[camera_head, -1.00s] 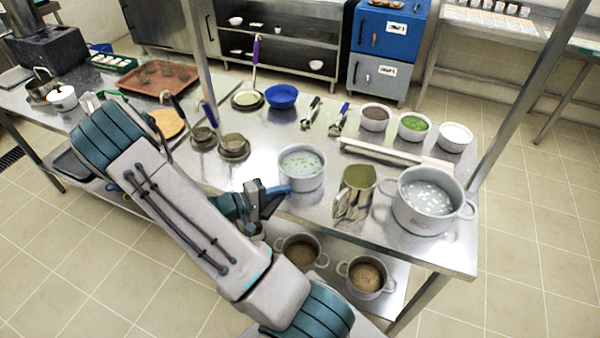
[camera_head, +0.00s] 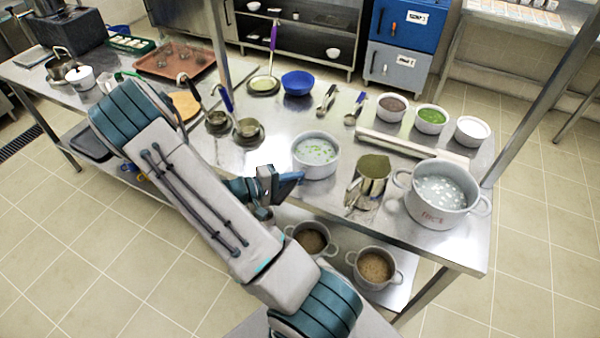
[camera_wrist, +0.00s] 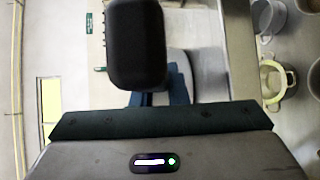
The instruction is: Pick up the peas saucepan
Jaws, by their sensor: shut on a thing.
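The peas saucepan (camera_head: 316,158) is a round light-grey pan with pale liquid and green peas, near the table's front edge in the head view. It looks level. I cannot tell whether its base touches the table. My gripper (camera_head: 290,183) is at the pan's lower-left side, shut on its handle, which is mostly hidden there. In the wrist view a dark rounded block, seemingly the handle's end, fills the upper middle, with part of the saucepan (camera_wrist: 181,66) behind it.
Ladles (camera_head: 247,131) lie to the left. Pots (camera_head: 376,268) sit on the lower shelf.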

